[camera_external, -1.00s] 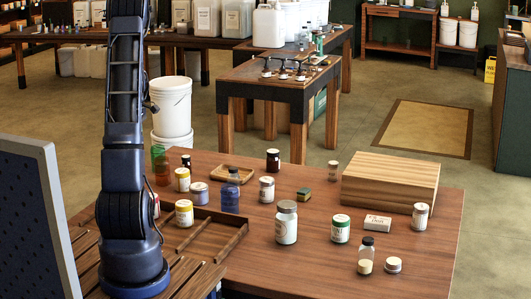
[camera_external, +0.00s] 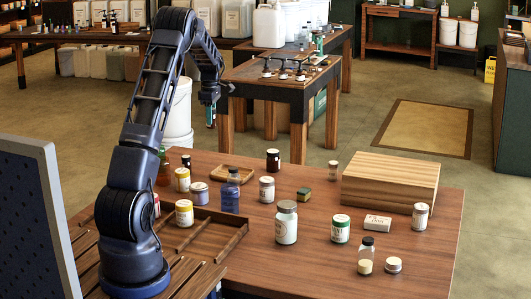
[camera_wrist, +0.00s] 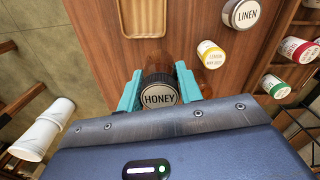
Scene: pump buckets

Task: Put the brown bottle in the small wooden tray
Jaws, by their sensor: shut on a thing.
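The brown bottle (camera_wrist: 159,96) has a black cap marked HONEY and amber glass. In the wrist view it is between the two teal fingers of my gripper (camera_wrist: 158,78), which are shut on it. In the external view my gripper (camera_external: 210,115) hangs in the air beyond the table's far left side; the bottle is not clear there. The small wooden tray (camera_external: 214,171) lies at the back of the table, lower and to the right of my gripper. In the wrist view the tray (camera_wrist: 127,22) is above the bottle in the picture. The tray looks empty.
A lavender-lidded LINEN jar (camera_wrist: 244,13), a yellow-lidded jar (camera_wrist: 210,53), a blue bottle (camera_external: 230,198) and a dark bottle (camera_external: 273,160) stand near the tray. A wooden box (camera_external: 390,181) is at the right. White buckets (camera_external: 180,108) stand behind the table.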

